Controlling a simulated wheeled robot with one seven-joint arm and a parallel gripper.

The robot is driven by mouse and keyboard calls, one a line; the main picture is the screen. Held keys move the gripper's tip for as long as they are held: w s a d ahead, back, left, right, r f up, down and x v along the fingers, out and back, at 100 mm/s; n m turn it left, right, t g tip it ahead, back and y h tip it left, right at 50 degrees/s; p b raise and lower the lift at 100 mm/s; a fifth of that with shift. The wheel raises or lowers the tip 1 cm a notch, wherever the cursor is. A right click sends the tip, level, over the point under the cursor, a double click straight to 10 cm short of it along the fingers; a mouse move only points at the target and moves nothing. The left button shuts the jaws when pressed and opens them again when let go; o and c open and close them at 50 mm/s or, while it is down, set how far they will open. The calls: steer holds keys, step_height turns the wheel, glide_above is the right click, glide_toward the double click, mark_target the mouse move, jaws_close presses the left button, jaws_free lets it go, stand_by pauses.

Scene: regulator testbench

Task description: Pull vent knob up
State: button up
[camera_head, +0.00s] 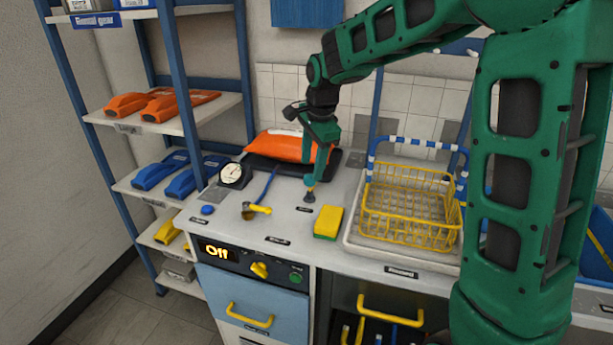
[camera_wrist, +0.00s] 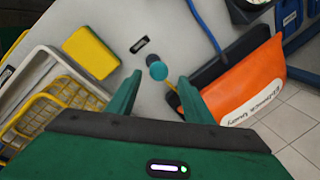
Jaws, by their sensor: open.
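The vent knob (camera_head: 309,197) is a small upright knob on the grey bench top, partly hidden by my gripper in the head view. In the wrist view the knob (camera_wrist: 156,68) shows a teal rounded end and a dark grey part, beside a small dark label. My gripper (camera_head: 311,180) points down just over it. In the wrist view my gripper (camera_wrist: 155,85) is open, its two green fingers on either side of the line to the knob. The knob appears just beyond the fingertips. I cannot tell whether either finger touches it.
A yellow sponge (camera_head: 328,222) lies close to the right, then a yellow wire basket (camera_head: 411,212) on a tray. An orange bag (camera_head: 290,147) on a black pad lies behind. A gauge (camera_head: 234,175), blue hose and yellow valve handle (camera_head: 257,209) are left.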

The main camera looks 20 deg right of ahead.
mark_target(310, 175)
steer(key=shift+x, duration=2.3)
